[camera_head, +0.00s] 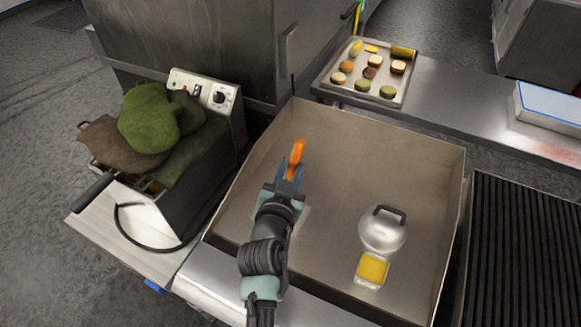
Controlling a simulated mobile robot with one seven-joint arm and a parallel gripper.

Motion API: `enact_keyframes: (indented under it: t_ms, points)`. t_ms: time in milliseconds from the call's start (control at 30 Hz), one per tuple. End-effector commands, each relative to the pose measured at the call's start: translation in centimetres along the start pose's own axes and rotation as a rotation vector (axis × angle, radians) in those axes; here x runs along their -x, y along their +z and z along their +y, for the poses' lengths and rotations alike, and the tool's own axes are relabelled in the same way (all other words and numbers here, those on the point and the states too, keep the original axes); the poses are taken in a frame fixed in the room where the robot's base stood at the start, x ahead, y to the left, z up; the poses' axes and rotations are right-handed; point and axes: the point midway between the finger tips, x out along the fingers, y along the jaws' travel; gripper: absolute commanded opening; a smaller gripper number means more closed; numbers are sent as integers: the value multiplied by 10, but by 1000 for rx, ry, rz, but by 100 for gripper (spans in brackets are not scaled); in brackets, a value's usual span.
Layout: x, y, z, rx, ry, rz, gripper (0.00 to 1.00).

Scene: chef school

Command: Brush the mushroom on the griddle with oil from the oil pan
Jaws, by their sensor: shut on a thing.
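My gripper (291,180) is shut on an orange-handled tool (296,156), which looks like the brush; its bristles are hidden. My gripper is over the left half of the large walled griddle (335,150). The oil pan (368,286), a small tray with yellow oil (373,267), stands on the griddle at the lower right, in front of a silver dome lid (382,232) with a dark handle. My gripper is up and left of both, apart from them. I cannot make out a mushroom on the griddle; my arm covers part of the surface.
A fryer (205,165) with green and brown mitts on it stands at left. A tray (335,87) of several food pieces lies on the steel counter behind. A ribbed grill (525,250) is at right. The griddle's back middle is bare; its walls are raised.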

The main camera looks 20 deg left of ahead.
Motion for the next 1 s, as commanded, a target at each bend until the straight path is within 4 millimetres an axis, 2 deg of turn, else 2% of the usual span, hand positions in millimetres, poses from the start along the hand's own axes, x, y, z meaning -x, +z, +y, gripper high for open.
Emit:
enact_keyframes:
  t_ms: [433,1000]
  points:
    - [2,-6,21,-1,2,-1,0]
    - [0,1,23,0,1,1,0]
